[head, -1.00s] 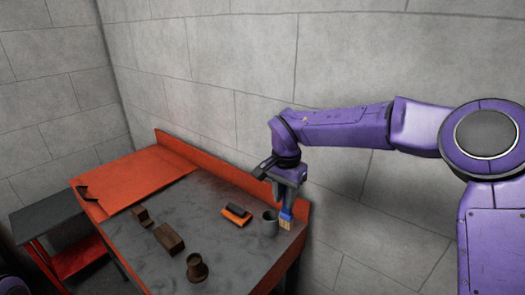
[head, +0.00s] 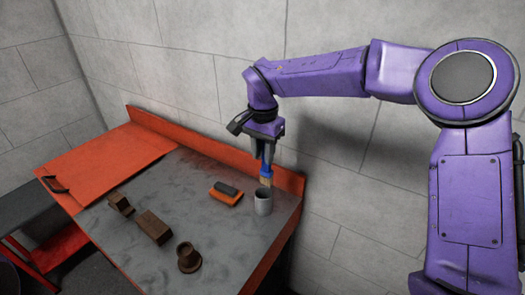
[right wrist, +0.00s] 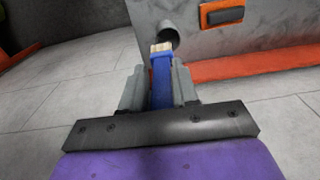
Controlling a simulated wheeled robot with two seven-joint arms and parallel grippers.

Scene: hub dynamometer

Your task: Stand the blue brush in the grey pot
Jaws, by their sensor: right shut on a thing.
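The blue brush (head: 266,172) hangs upright in my right gripper (head: 263,152), with its pale bristles pointing down. In the right wrist view the blue handle (right wrist: 161,82) lies between the two fingers of the gripper (right wrist: 160,88), which is shut on it. The grey pot (head: 263,204) stands upright on the table near its right edge. The bristles are just above or behind the pot's rim in the head view; I cannot tell whether they are over the opening. In the right wrist view the pot (right wrist: 168,32) shows just beyond the bristles. My left gripper is not in view.
An orange block with a dark top (head: 226,193) lies left of the pot. Brown blocks (head: 154,228) and a brown round flanged part (head: 189,258) stand further left and front. A raised orange edge (head: 220,155) runs along the table's back by the wall.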

